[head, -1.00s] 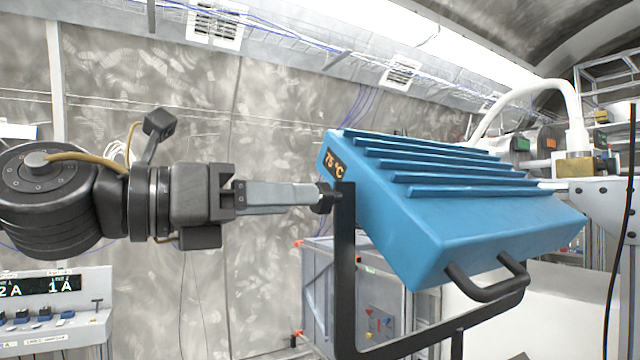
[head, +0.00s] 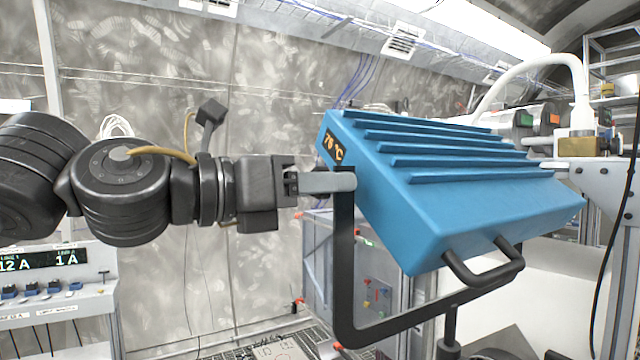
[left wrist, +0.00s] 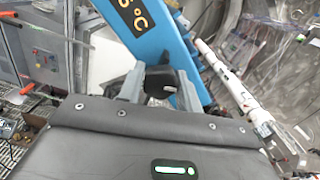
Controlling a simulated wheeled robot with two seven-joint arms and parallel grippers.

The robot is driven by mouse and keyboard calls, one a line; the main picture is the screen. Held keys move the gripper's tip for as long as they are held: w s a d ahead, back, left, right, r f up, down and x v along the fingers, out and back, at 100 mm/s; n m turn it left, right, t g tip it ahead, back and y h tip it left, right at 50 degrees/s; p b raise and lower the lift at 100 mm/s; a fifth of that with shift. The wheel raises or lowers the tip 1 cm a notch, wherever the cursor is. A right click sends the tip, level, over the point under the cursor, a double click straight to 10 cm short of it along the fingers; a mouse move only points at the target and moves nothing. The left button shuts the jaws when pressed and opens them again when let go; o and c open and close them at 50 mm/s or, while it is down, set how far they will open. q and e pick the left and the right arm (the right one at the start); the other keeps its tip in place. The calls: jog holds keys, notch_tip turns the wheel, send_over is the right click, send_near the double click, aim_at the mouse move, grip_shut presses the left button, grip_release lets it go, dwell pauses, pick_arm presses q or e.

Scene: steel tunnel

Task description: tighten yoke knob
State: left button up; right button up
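A blue finned heater (head: 450,190) with an orange temperature display hangs tilted in a black yoke (head: 344,270). My left gripper (head: 345,182) reaches in from the left at the top of the yoke's left upright. One pale finger covers the yoke knob in the head view. In the left wrist view, the dark yoke knob (left wrist: 158,82) lies between the two grey fingers of my left gripper (left wrist: 160,88). Whether the fingers press on it cannot be made out. My right gripper is not in view.
A black handle (head: 485,268) sticks out from the heater's lower front edge. A console (head: 55,295) with lit displays stands at the lower left. A white curved pipe (head: 530,65) and a steel frame are at the right. A grey cabinet (head: 318,250) stands behind the yoke.

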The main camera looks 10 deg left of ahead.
pick_arm(q)
jog(key=shift+c, duration=0.7)
jog(key=b, duration=0.1)
jog(key=m+b, duration=0.1)
jog(key=b, duration=0.1)
jog(key=shift+f+m, duration=0.3)
jog(key=shift+r+m+b, duration=0.2)
jog(key=shift+m+b, duration=0.1)
jog(key=shift+m, duration=0.3)
jog(key=shift+r, duration=0.1)
jog(key=o, duration=1)
